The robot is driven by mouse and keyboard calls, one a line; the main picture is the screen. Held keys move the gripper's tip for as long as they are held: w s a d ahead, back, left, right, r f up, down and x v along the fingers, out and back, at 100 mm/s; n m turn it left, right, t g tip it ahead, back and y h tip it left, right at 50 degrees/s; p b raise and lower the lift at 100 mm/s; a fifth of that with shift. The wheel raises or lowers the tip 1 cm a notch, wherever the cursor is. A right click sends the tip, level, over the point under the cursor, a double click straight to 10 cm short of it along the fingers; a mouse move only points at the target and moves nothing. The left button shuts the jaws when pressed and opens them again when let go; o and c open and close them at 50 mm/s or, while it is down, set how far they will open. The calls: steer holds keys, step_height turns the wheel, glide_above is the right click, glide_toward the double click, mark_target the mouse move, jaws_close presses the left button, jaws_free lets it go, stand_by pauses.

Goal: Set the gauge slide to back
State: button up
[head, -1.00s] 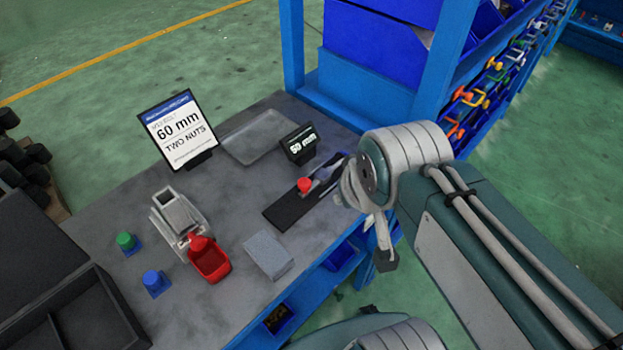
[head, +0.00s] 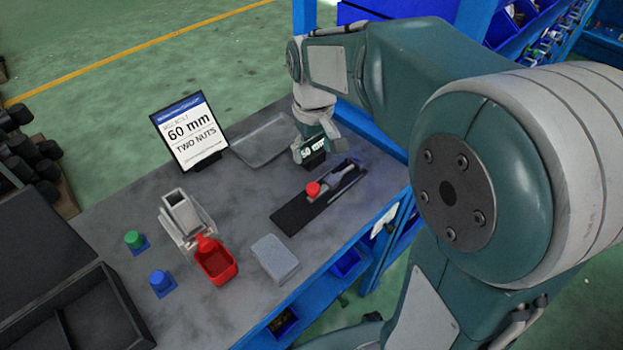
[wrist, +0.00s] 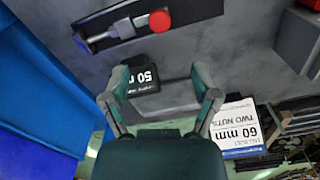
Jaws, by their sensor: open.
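The gauge (head: 290,217) is a black base plate on the grey bench with a silver slide and a red knob (head: 313,189). In the wrist view the gauge plate (wrist: 190,12) lies at the top, with the red knob (wrist: 159,20) near its middle. A small black display (head: 313,150) stands behind the gauge; it seems to read 50 mm. It also shows in the wrist view (wrist: 144,82), between and beyond the fingers. My gripper (wrist: 160,85) is open and empty. In the head view my gripper (head: 312,145) hangs over the display, apart from the knob, and partly covers the display.
A sign (head: 190,133) reading 60 mm, two nuts, stands at the back left beside a shallow tray (head: 262,142). A grey holder (head: 182,217), a red bin (head: 216,261) and a grey block (head: 275,259) stand left of the gauge. Blue shelving rises behind on the right.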

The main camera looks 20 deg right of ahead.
mark_target(313, 187)
step_height(313, 187, down, 11)
steer(key=shift+r, duration=0.15)
stand_by(0.4)
steer(key=shift+s, duration=0.1)
jaws_close()
